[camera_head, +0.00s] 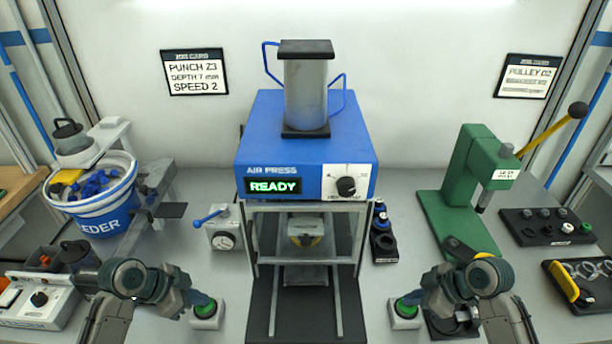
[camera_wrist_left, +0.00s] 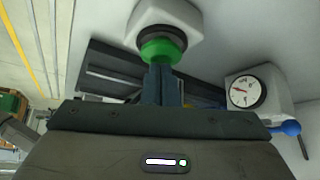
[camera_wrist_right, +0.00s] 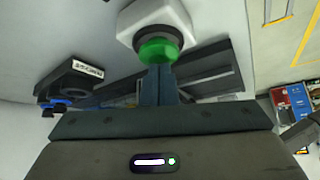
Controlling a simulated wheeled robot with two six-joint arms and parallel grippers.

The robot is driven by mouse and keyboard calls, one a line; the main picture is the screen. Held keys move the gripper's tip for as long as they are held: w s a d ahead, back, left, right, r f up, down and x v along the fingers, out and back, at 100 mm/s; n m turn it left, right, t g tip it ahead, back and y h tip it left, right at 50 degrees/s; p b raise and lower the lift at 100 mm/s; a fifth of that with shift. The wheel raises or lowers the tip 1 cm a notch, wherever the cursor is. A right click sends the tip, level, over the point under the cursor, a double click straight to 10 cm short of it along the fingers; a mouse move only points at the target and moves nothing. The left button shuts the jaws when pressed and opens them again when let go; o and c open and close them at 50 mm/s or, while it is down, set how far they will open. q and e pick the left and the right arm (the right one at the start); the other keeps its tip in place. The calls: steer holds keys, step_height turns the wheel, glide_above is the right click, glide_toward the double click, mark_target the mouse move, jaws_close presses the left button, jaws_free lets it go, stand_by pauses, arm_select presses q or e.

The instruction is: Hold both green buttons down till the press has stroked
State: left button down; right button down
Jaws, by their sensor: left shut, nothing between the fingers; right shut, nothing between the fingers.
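The blue air press (camera_head: 305,140) stands in the middle of the table, its display (camera_head: 273,187) reading READY. A green button (camera_head: 206,309) on a white box is at the press's front left, and another green button (camera_head: 407,308) is at its front right. My left gripper (camera_head: 203,301) is shut and empty with its tips at the left button; this button also shows in the left wrist view (camera_wrist_left: 163,50). My right gripper (camera_head: 407,302) is shut and empty with its tips at the right button, also in the right wrist view (camera_wrist_right: 158,52). Whether either tip touches is hard to tell.
A gauge box with a blue lever (camera_head: 222,232) stands left of the press. The blue feeder bowl (camera_head: 98,205) is at the left. A green arbor press (camera_head: 468,185) and black trays (camera_head: 548,227) are at the right. The dark press bed (camera_head: 306,310) lies between the buttons.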

arm_select(q)
steer(key=shift+f, duration=0.3)
arm_select(e)
steer(key=shift+f, duration=0.3)
arm_select(q)
steer(key=shift+f, duration=0.1)
arm_select(e)
steer(key=shift+f, duration=0.1)
stand_by(2.2)
